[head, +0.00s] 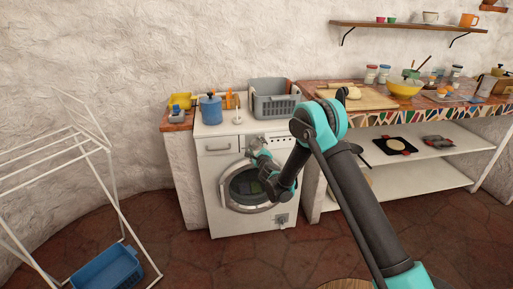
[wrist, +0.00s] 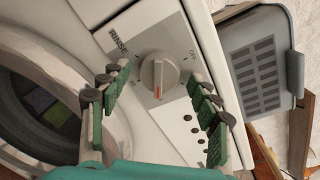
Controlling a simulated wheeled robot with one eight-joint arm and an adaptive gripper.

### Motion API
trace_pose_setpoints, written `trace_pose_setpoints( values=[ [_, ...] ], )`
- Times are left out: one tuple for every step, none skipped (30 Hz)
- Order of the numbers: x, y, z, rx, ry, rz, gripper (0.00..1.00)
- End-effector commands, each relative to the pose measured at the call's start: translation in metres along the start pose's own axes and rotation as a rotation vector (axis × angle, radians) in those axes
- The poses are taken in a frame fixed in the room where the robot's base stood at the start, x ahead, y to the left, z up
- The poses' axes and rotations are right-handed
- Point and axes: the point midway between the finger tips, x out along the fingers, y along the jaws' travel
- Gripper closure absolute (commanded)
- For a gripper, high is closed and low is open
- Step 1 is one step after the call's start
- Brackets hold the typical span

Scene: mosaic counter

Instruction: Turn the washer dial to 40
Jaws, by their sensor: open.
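The white washer (head: 210,168) stands against the wall, with its round door (head: 232,203) facing me. In the head view, my gripper (head: 262,160) is in front of the washer's control panel, and I cannot make out the dial.
A grey basket (head: 274,104) and a blue pot (head: 210,109) stand on the washer. A mosaic-edged counter (head: 372,117) with bowls and jars is at the right. A white drying rack (head: 60,160) and a blue crate (head: 105,270) are at the left. Floor between is clear.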

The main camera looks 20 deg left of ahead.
Motion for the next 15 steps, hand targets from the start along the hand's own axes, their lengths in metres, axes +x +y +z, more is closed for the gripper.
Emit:
trace_pose_setpoints(
  values=[
    [-0.001, 0.000, 0.000, 0.000, 0.000, 0.000, 0.38],
    [-0.002, 0.000, 0.000, 0.000, 0.000, 0.000, 0.38],
    [-0.004, 0.000, 0.000, 0.000, 0.000, 0.000, 0.38],
    [-0.007, 0.000, 0.000, 0.000, -0.001, 0.000, 0.38],
    [-0.011, 0.000, 0.000, 0.000, -0.001, 0.000, 0.38],
    [-0.016, 0.000, 0.001, 0.000, -0.001, 0.000, 0.38],
    [-0.021, 0.000, 0.001, 0.000, -0.001, 0.001, 0.38],
    [-0.026, 0.000, 0.001, 0.000, -0.001, 0.001, 0.38],
    [-0.033, 0.000, 0.001, 0.000, -0.001, 0.001, 0.38],
    [-0.038, 0.001, 0.000, 0.000, -0.001, 0.001, 0.38],
    [-0.043, 0.000, 0.000, 0.000, 0.000, 0.001, 0.38],
    [-0.049, 0.000, 0.000, 0.000, 0.000, 0.001, 0.38],
    [-0.054, 0.000, 0.000, 0.000, 0.000, 0.000, 0.38],
    [-0.058, 0.000, 0.000, 0.000, 0.000, 0.000, 0.38],
    [-0.062, 0.000, 0.000, 0.000, 0.000, 0.000, 0.38]
  ],
)
